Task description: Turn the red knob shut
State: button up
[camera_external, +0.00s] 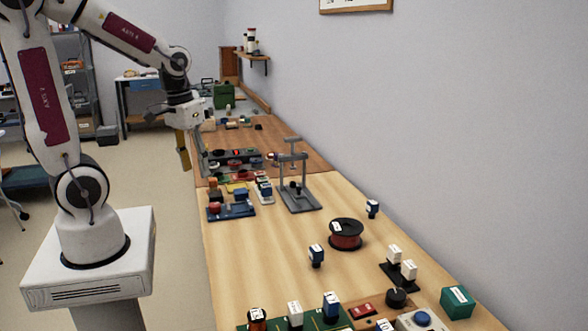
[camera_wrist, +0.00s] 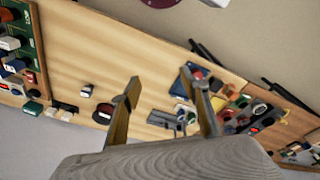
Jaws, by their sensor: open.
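My gripper (camera_external: 185,152) hangs above the left edge of the workbench in the external view, pointing down. In the wrist view its two yellowish fingers (camera_wrist: 166,84) are spread apart with nothing between them. A blue base (camera_external: 240,211) with a small red part (camera_external: 214,208) on it stands near the bench's left edge. Behind it a dark device (camera_external: 222,158) carries a bright red spot (camera_external: 236,153), which also shows in the wrist view (camera_wrist: 254,130). Which of these red parts is the knob, I cannot tell. My gripper is apart from all of them.
A grey stand (camera_external: 300,196) rises right of the blue base. A black and red spool (camera_external: 346,235), small blocks and a green box (camera_external: 457,302) stand nearer the camera. The wooden bench (camera_external: 255,265) is bare left of the spool. A wall borders its right side.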

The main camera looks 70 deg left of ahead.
jog(key=shift+s+d+r+m+t, duration=0.2)
jog(key=shift+d+r+m, duration=0.2)
jog(key=shift+d+m, duration=0.15)
jog(key=shift+s+d+r+m+t, duration=0.15)
jog(key=shift+s+d+r+m, duration=0.1)
jog(key=shift+d+r+m, duration=0.3)
jog(key=shift+s+d+r+m+t, duration=0.2)
jog(key=shift+d+r+m, duration=0.15)
jog(key=shift+d, duration=0.35)
jog(key=c, duration=0.3)
